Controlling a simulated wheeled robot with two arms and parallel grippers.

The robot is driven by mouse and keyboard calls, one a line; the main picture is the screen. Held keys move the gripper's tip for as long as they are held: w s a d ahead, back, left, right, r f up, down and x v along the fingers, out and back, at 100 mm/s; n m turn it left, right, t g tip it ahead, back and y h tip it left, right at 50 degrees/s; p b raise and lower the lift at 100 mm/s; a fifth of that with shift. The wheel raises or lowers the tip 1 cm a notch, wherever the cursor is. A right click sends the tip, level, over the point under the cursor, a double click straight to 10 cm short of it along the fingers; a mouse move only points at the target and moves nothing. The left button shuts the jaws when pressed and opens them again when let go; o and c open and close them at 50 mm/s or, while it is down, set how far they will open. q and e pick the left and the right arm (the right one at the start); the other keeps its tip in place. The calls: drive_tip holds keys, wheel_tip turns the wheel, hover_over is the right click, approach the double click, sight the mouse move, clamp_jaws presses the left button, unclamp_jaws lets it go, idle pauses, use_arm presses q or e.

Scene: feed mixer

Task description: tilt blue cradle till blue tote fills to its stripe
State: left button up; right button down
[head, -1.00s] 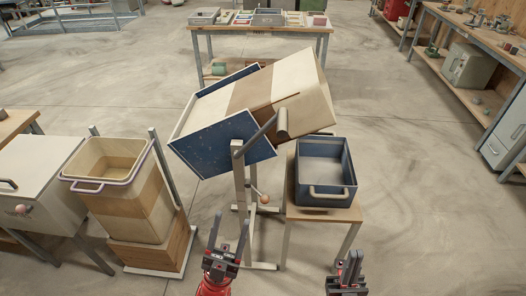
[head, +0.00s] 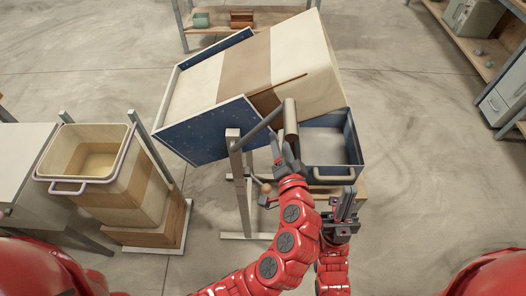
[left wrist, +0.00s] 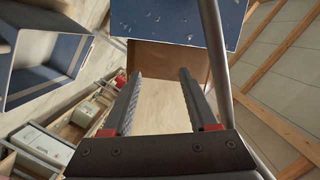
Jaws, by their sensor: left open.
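The blue cradle (head: 208,132) has speckled side panels and stands tilted on a grey post, holding a large beige bin (head: 285,58) with a brown band. A grey crank arm with a thick handle (head: 290,118) sticks out from its side. The blue tote (head: 333,165) sits right of the handle; its floor looks bare grey and I cannot make out a stripe. It also shows in the left wrist view (left wrist: 47,62). My left gripper (head: 282,146) is open, just below the handle, with nothing visible between its fingers in the left wrist view (left wrist: 158,75). My right gripper (head: 345,204) is in front of the tote; its jaw gap is unclear.
The tote rests on a small wooden stand (head: 361,190). At left, a beige bin with a purple rim (head: 62,186) stands on a wooden base next to a pale cabinet (head: 22,160). A bench (head: 488,52) is at the far right. Open floor lies around the cradle.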

sight(249, 140)
use_arm(q)
drive_tip(key=s+a+n+g+y, duration=0.3)
drive_tip(key=s+a+n+y, duration=0.1)
drive_tip(key=s+n, duration=0.25)
drive_tip(key=shift+m+g, duration=0.25)
drive_tip(key=shift+g, duration=0.05)
drive_tip(key=w+a+p, duration=0.1)
drive_tip(key=w+a, duration=0.1)
drive_tip(key=w, duration=0.1)
drive_tip(key=w+a+p, duration=0.1)
drive_tip(key=w, duration=0.2)
drive_tip(key=w+a+p, duration=0.1)
drive_tip(key=w+a, duration=0.1)
drive_tip(key=w, duration=0.1)
drive_tip(key=shift+w+a+r, duration=0.25)
drive_tip(key=shift+a, duration=0.05)
drive_tip(key=shift+p+x, duration=0.65)
drive_tip(key=shift+x, duration=0.25)
drive_tip(key=shift+f, duration=0.1)
drive_tip(key=shift+d, duration=0.1)
clamp_jaws()
